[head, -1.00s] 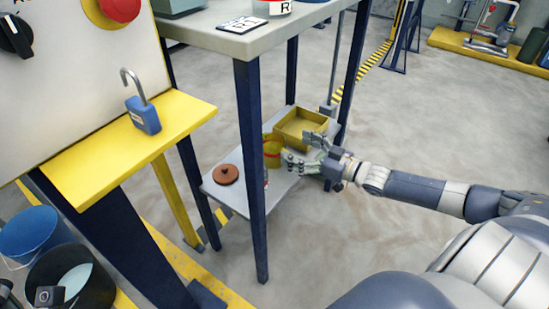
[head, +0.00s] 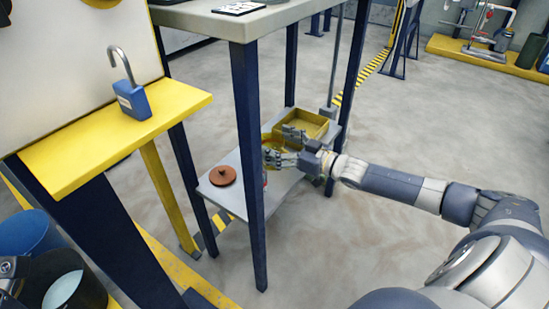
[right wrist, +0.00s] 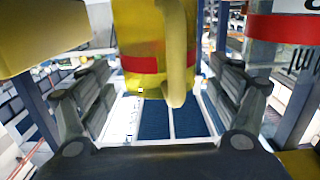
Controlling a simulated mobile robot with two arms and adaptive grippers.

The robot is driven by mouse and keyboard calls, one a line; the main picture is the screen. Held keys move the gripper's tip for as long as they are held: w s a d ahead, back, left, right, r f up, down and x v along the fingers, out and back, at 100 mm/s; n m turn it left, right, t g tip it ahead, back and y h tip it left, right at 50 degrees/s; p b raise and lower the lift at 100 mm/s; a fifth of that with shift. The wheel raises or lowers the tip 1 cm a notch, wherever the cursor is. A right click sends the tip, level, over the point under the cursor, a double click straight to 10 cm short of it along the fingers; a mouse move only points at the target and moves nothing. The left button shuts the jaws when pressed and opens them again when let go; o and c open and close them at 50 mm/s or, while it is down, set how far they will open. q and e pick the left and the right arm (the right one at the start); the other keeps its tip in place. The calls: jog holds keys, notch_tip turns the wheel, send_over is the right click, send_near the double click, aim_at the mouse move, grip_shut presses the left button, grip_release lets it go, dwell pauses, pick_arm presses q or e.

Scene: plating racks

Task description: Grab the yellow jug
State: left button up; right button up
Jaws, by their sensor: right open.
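The yellow jug (right wrist: 140,45) has a red band and a handle facing my wrist camera. It stands in the upper middle of the right wrist view. My right gripper (right wrist: 165,85) is open, one finger on each side of the picture, with the jug between or just beyond the fingertips; I see no clear contact. In the head view my right gripper (head: 284,156) is over the low shelf (head: 225,203) and hides most of the jug. A dark part at the far left edge may be my left gripper (head: 9,269); its jaws are unclear.
A yellow open box (head: 316,124) sits behind the gripper on the shelf. A brown round lid (head: 223,176) lies at the shelf's left. Dark blue table legs (head: 249,180) rise close by. A red-banded container (right wrist: 284,28) stands right in the wrist view.

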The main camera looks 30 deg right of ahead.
jog(key=c, duration=1.2)
jog(key=shift+r, duration=0.15)
